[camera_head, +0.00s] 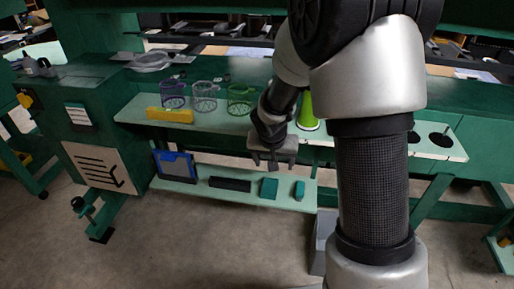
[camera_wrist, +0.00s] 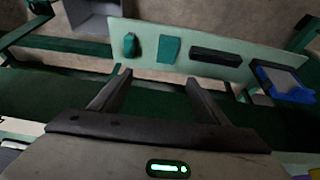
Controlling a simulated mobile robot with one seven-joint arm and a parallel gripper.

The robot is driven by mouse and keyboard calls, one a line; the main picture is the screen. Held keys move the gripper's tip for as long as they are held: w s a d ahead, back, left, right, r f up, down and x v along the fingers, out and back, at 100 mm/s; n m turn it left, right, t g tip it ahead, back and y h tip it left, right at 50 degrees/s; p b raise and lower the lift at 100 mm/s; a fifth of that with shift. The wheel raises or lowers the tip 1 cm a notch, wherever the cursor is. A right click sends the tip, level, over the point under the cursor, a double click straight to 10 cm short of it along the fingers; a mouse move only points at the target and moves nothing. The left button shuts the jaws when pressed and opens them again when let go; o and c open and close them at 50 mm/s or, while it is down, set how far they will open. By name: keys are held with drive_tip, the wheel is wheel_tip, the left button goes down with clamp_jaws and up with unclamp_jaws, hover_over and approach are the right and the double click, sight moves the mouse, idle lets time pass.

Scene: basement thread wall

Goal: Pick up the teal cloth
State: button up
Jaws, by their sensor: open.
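A flat teal square, which looks like the teal cloth (camera_head: 268,187), lies on the pale lower shelf (camera_head: 222,196). It also shows in the wrist view, where the cloth (camera_wrist: 169,50) is beyond my fingertips, near the middle. A smaller, rounded teal-green item (camera_head: 300,190) lies beside it, also seen in the wrist view (camera_wrist: 131,45); I cannot tell what it is. My gripper (camera_head: 265,164) is open and empty, pointing down above the lower shelf and apart from the cloth. In the wrist view, the gripper (camera_wrist: 157,78) has both fingers spread with nothing between them.
A black bar (camera_head: 230,184) and a blue-framed tray (camera_head: 175,167) share the lower shelf. The upper shelf (camera_head: 132,112) overhangs it and holds a yellow block (camera_head: 170,115), wire cups (camera_head: 205,97) and a lime-green object (camera_head: 307,112). Floor in front is clear.

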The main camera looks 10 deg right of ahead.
drive_tip(key=b, duration=0.3)
approach(270, 186)
drive_tip(key=shift+s+d+f, duration=0.1)
drive_tip(key=shift+d+f, duration=0.05)
drive_tip(key=shift+f, duration=0.45)
drive_tip(key=shift+d+f, duration=0.2)
drive_tip(key=shift+f, duration=0.45)
drive_tip(key=shift+w+a+b+x, duration=0.1)
drive_tip(key=shift+b+x, duration=0.15)
drive_tip(key=shift+x, duration=0.8)
drive_tip(key=shift+w+a+b+x, duration=0.15)
drive_tip(key=shift+b+x, duration=0.1)
drive_tip(key=shift+x, duration=0.8)
drive_tip(key=shift+w+a+b+x, duration=0.1)
drive_tip(key=shift+b+x, duration=0.15)
drive_tip(key=shift+x, duration=0.8)
drive_tip(key=shift+r, duration=0.1)
drive_tip(key=c, duration=1.1)
drive_tip(key=shift+r+p, duration=0.3)
drive_tip(key=shift+r, duration=0.4)
drive_tip(key=s+a, duration=0.2)
drive_tip(key=s, duration=0.3)
drive_tip(key=s+a+b, duration=0.1)
drive_tip(key=s, duration=0.5)
drive_tip(key=s+a+b, duration=0.1)
drive_tip(key=s+a, duration=0.1)
drive_tip(key=s, duration=0.4)
drive_tip(key=shift+s+a, duration=0.1)
drive_tip(key=shift+a, duration=0.2)
